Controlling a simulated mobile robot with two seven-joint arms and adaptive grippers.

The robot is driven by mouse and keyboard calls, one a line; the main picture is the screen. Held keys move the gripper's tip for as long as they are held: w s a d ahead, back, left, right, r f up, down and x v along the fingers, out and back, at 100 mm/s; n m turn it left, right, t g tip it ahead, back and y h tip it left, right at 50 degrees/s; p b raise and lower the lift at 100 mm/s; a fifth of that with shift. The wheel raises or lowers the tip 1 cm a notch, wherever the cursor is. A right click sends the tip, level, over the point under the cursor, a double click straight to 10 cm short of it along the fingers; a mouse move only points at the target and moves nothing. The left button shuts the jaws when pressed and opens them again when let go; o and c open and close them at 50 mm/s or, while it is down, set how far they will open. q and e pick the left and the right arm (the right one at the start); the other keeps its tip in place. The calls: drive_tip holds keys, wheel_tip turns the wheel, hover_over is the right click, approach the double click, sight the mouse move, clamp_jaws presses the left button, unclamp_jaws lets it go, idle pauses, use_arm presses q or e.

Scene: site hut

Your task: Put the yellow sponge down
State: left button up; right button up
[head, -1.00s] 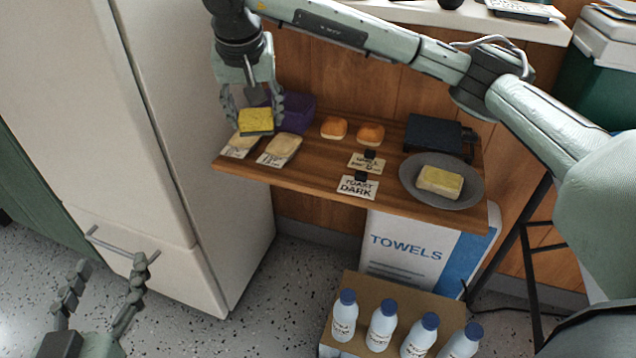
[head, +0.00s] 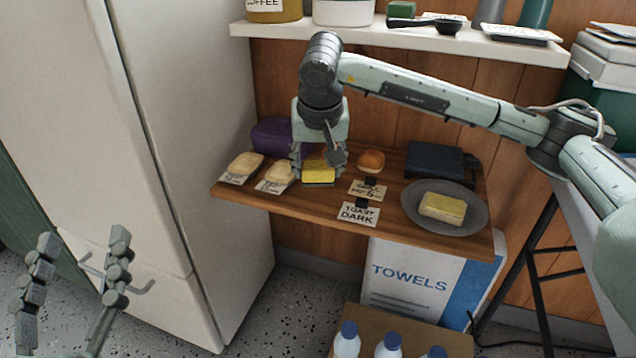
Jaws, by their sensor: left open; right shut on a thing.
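My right gripper (head: 319,168) points down and is shut on the yellow sponge (head: 318,173). The sponge is at the middle of the wooden shelf (head: 300,200), close to its surface; I cannot tell whether it touches. It is just right of a wrapped pale roll (head: 280,172). A second yellow sponge-like block (head: 443,207) lies on the grey plate (head: 410,203) at the right. My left gripper (head: 80,262) is open and empty at the lower left, in front of the fridge.
An orange bun (head: 371,160), another pale roll (head: 246,166), a purple box (head: 270,136) and a black appliance (head: 434,160) stand on the shelf. Small cards, one reading TOAST DARK (head: 358,214), lie near the front edge. Above is a white shelf (head: 400,38).

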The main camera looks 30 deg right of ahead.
sight(318, 181)
wheel_tip(318, 181, down, 4)
drive_tip(key=shift+r, duration=0.15)
use_arm(q)
drive_tip(key=shift+s+a+r+t, duration=0.1)
drive_tip(key=shift+s+r+t, duration=0.05)
drive_tip(key=shift+r+t, duration=0.4)
drive_tip(key=shift+s+r+b, duration=0.1)
drive_tip(key=shift+b, duration=0.25)
use_arm(e)
drive_tip(key=shift+f, duration=0.25)
use_arm(q)
drive_tip(key=shift+a+r+h, duration=0.1)
drive_tip(key=shift+r+h, duration=0.05)
drive_tip(key=shift+h, duration=0.15)
use_arm(e)
drive_tip(key=o, duration=1)
drive_tip(key=shift+r, duration=0.1)
drive_tip(key=shift+r, duration=0.2)
use_arm(q)
wheel_tip(318, 181, down, 6)
drive_tip(key=w+g+y+p, duration=0.1)
drive_tip(key=w+g+y, duration=0.1)
drive_tip(key=g, duration=0.1)
drive_tip(key=shift+a+p, duration=0.35)
drive_tip(key=shift+a, duration=0.1)
use_arm(e)
drive_tip(key=shift+v, duration=5.9)
